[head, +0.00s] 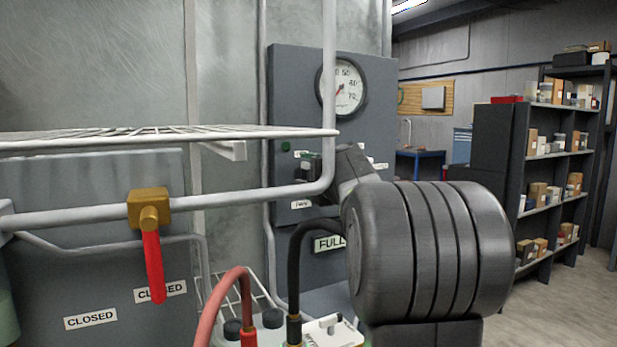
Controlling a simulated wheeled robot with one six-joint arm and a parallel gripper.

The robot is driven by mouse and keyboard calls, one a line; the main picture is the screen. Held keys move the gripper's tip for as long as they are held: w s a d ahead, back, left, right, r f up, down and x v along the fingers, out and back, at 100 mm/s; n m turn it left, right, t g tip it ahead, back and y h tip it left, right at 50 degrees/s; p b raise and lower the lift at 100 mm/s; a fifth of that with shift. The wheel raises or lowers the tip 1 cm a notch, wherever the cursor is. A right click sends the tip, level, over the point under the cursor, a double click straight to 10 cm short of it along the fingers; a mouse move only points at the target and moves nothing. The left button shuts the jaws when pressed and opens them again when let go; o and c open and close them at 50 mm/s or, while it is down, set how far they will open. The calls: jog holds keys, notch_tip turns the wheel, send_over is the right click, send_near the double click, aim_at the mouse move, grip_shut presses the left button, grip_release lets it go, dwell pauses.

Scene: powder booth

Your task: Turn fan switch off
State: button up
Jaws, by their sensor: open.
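The fan switch (311,166) is a small dark part on the grey control panel (290,100), above a white label that seems to read FAN (301,204). My gripper (346,164) shows only in part, as a grey piece close to the right of the switch. The thick black links of my arm hide the rest. I take the gripper to be open, but its fingertips are not clear. I cannot tell whether it touches the switch, and the switch's setting is too small to read.
A round gauge (342,86) sits on the panel above. A white wire rack (160,135) and a pipe with a red-handled valve (152,245) stand in front at left. Red (232,285) and black (305,250) hoses rise below. Shelving (550,160) and open floor lie at right.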

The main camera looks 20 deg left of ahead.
jog(key=b+v, duration=0.1)
jog(key=v, duration=1.3)
jog(key=p+x, duration=0.1)
jog(key=x, duration=1.3)
jog(key=shift+s+d, duration=0.1)
